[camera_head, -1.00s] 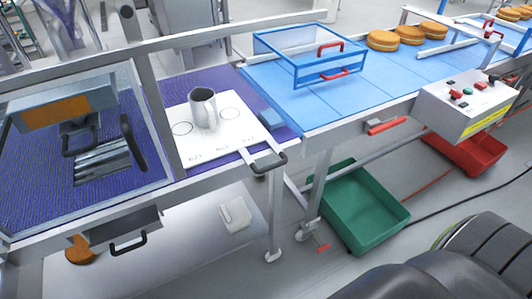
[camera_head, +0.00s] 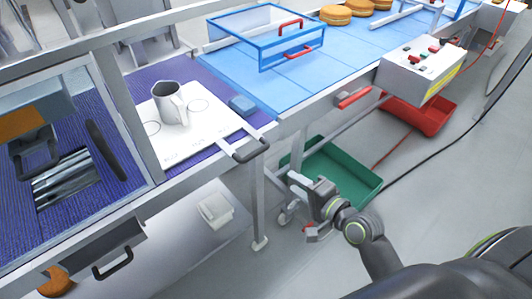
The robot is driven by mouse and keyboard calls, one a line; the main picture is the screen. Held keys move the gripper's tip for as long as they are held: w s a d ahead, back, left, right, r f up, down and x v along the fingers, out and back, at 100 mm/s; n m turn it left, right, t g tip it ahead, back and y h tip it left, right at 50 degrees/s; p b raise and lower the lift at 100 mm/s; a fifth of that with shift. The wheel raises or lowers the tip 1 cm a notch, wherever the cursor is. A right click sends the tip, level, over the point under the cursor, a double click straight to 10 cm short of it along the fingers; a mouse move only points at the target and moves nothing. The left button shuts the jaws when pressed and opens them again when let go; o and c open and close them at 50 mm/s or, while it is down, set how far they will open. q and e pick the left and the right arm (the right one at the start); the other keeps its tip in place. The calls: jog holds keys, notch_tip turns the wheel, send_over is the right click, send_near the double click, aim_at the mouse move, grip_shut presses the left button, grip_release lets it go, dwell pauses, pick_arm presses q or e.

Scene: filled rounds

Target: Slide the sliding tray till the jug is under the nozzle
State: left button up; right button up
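The jug (camera_head: 168,105), grey and open-topped, stands upright on the sliding tray (camera_head: 212,128), a white plate with printed circles and marks. The tray lies on the purple belt, right of the glass guard's post. Its dark handle (camera_head: 250,149) juts out over the front rail. Behind the glass at left is a dark fitting above a shiny metal cylinder (camera_head: 62,180); I cannot tell which part is the nozzle. My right gripper (camera_head: 303,184) is in front of the line, right of and below the tray handle, apart from it. Its fingers are too small to read. My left gripper is out of view.
A blue-framed guard (camera_head: 262,45) with red handles stands over the blue belt. A control box (camera_head: 420,68) is at the right. Green (camera_head: 345,170) and red (camera_head: 425,115) crates sit below. A table leg (camera_head: 258,205) stands under the handle. Floor at right is mostly open.

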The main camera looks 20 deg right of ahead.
aim_at(257, 155)
jog(key=x, duration=0.5)
jog(key=r+p+x, duration=0.1)
jog(key=x, duration=0.5)
jog(key=r+x, duration=0.1)
jog(key=x, duration=0.4)
jog(key=shift+w+a, duration=0.4)
jog(key=shift+w, duration=0.1)
grip_shut()
